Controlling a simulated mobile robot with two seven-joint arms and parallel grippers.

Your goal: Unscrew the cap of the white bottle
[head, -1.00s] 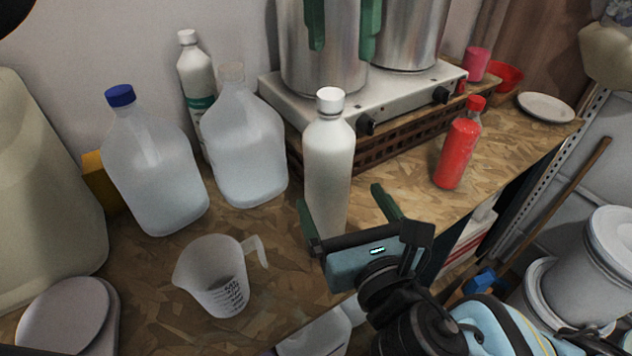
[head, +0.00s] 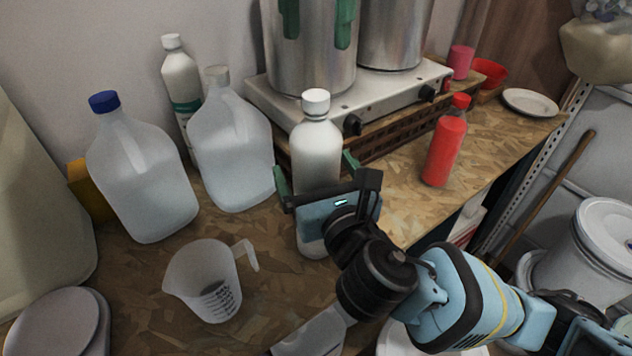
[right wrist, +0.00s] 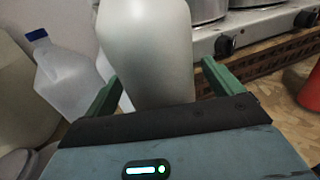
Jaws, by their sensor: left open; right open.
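The white bottle (head: 316,150) with a white cap (head: 316,101) stands upright on the wooden worktop, in front of the hotplate. The cap sits on its neck. The arm coming in from the right carries my right gripper (head: 317,173). Its green fingers are open, one on each side of the bottle's body, well below the cap. In the right wrist view the bottle (right wrist: 150,50) stands between the open fingers (right wrist: 158,82); the cap is out of that view. I cannot tell whether either finger touches it. My left gripper is not seen.
Two clear jugs, one blue-capped (head: 140,180) and one pale-capped (head: 232,150), stand left. Behind them is another white bottle (head: 180,75) with a green label. A measuring cup (head: 205,280) stands front left. A red bottle (head: 443,150) and hotplate (head: 400,90) are right and behind.

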